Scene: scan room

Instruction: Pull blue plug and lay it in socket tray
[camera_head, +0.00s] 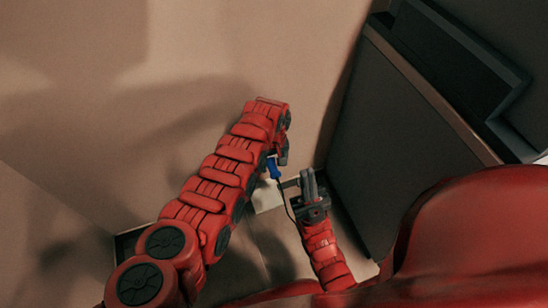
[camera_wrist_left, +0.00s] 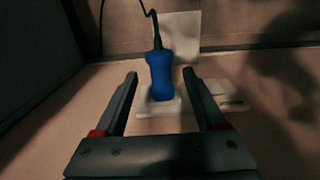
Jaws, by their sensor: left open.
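The blue plug (camera_wrist_left: 160,76) with a black cable (camera_wrist_left: 153,22) stands on a white socket plate (camera_wrist_left: 158,106) in the left wrist view. It also shows small in the head view (camera_head: 273,168), beside the end of my left arm. My left gripper (camera_wrist_left: 160,73) is open, its two fingers apart on either side of the plug's line, with no contact visible. My right gripper (camera_head: 311,186) is lower right of the plug in the head view; its jaw gap is unclear. A pale flat piece (camera_head: 266,197) lies below the plug; I cannot tell if it is the socket tray.
A second white plate (camera_wrist_left: 228,94) sits right of the socket. A pale panel (camera_wrist_left: 183,30) stands behind the plug. In the head view, a large dark cabinet (camera_head: 400,130) blocks the right side. The beige wall (camera_head: 220,50) is bare at the top.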

